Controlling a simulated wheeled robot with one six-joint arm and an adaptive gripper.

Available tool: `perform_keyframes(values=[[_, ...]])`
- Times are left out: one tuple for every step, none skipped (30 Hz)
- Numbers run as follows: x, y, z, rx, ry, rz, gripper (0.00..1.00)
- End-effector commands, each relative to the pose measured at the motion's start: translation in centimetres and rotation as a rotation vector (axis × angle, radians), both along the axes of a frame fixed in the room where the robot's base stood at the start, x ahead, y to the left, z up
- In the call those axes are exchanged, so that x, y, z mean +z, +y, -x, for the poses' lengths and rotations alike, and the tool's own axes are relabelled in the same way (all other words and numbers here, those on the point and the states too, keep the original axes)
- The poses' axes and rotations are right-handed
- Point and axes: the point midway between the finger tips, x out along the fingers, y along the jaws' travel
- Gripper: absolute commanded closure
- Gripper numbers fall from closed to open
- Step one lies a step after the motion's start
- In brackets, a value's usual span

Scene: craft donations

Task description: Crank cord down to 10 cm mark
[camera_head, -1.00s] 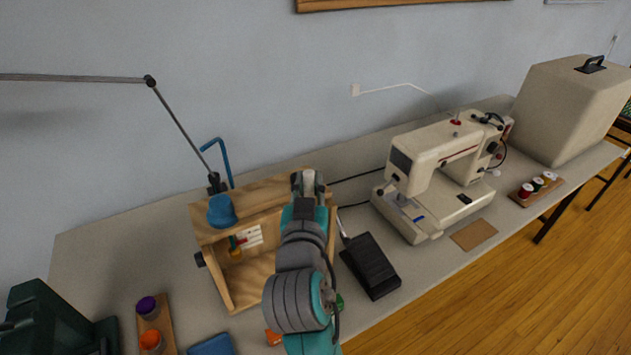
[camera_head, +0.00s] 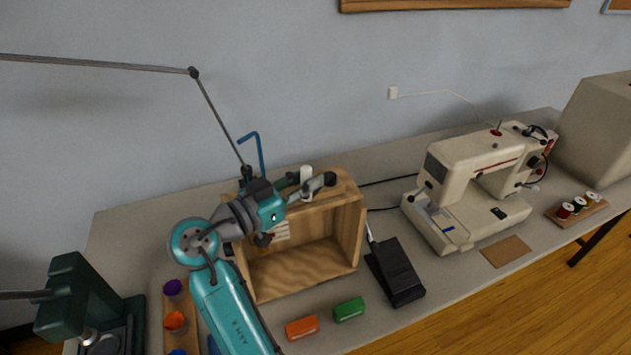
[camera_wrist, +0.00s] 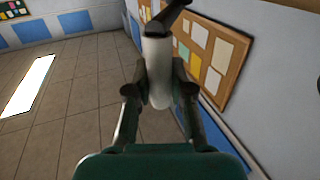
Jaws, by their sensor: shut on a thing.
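A wooden open-fronted box (camera_head: 351,238) stands on the table. My gripper (camera_head: 304,184) is above its top edge, reaching in from the left. It is shut on the white crank handle (camera_head: 306,173); a dark crank arm (camera_head: 328,180) shows beside it. In the wrist view the white handle (camera_wrist: 156,65) is between both fingers (camera_wrist: 157,92), with the dark crank arm (camera_wrist: 172,14) at its far end. A pale marked card (camera_head: 282,231) shows partly inside the box. My arm covers the box's left part; I cannot see the cord or read the 10 cm mark.
A black pedal (camera_head: 397,272) stands right of the box, with a sewing machine (camera_head: 470,185) beyond. Orange (camera_head: 302,327) and green (camera_head: 349,309) blocks lie in front. A blue hook (camera_head: 258,150) and lamp arm (camera_head: 218,122) rise behind. A dark green machine (camera_head: 75,300) is front left.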

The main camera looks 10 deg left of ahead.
Motion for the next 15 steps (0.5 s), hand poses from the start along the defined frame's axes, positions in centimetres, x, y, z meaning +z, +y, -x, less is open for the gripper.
perform_keyframes(values=[[-0.1,0.4,-0.1,0.004,0.002,0.000,1.00],[-0.1,0.5,-0.2,0.004,0.002,0.000,1.00],[-0.1,0.7,-0.3,0.005,0.003,-0.001,1.00],[-0.1,0.8,-0.3,0.005,0.003,-0.001,1.00],[-0.1,0.9,-0.4,0.005,0.003,-0.001,1.00],[-0.1,1.0,-0.4,0.005,0.002,-0.002,1.00],[-0.1,1.1,-0.5,0.006,0.002,-0.002,1.00],[-0.1,1.1,-0.5,0.006,0.002,-0.002,1.00],[-0.1,1.2,-0.5,0.006,0.002,-0.002,1.00],[-0.2,1.2,-0.6,0.006,0.003,-0.001,1.00],[-0.2,1.3,-0.6,0.006,0.003,-0.001,1.00],[-0.2,1.3,-0.6,0.006,0.003,-0.001,1.00],[-0.2,1.3,-0.6,0.007,0.003,-0.001,1.00],[-0.2,1.4,-0.7,0.007,0.004,0.000,1.00],[-0.2,1.4,-0.7,0.007,0.004,0.000,1.00]])
